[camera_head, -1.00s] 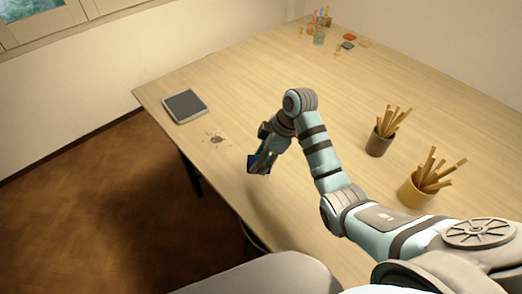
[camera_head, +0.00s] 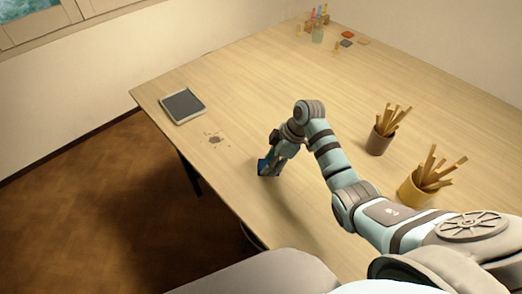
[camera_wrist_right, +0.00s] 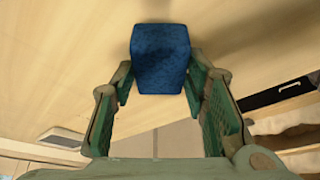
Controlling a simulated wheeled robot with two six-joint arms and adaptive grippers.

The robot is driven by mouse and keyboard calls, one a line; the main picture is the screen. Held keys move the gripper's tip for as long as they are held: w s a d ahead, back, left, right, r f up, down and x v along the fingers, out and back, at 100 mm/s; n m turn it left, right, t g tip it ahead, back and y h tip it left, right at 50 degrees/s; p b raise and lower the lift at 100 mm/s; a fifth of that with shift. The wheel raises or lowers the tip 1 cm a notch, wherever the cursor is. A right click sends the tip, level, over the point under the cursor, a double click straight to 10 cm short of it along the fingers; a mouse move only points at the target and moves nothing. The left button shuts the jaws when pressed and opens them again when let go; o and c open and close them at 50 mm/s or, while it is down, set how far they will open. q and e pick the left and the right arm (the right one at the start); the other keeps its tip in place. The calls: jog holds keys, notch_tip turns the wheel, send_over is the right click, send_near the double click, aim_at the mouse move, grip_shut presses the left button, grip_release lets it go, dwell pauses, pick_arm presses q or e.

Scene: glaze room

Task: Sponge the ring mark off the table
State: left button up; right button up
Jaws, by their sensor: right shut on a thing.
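My right gripper (camera_head: 270,168) is shut on a blue sponge (camera_wrist_right: 160,58), which sits between its two fingers in the right wrist view. In the head view the sponge (camera_head: 262,166) shows only as a small blue patch, partly hidden by the fingers. The sponge is close to the table (camera_head: 235,90); I cannot tell whether it touches it. My left gripper is not in view.
A dark-topped tablet-like slab (camera_head: 183,105) lies near the left table edge, beyond the mark. A brown cup (camera_head: 378,143) and a yellow cup (camera_head: 413,190), both with sticks, stand at right. Small bottles (camera_head: 317,34) and coloured blocks stand at the back. The middle is clear.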

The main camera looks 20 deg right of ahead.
jog(key=shift+s+a, duration=0.1)
jog(key=shift+a, duration=0.25)
jog(key=a, duration=0.1)
jog(key=s+a, duration=0.1)
jog(key=a, duration=0.1)
jog(key=shift+s+a, duration=0.15)
jog(key=shift+a+r, duration=0.1)
jog(key=shift+r, duration=0.2)
notch_tip(320, 180, up, 4)
jog(key=shift+f, duration=0.1)
jog(key=shift+r, duration=1.9)
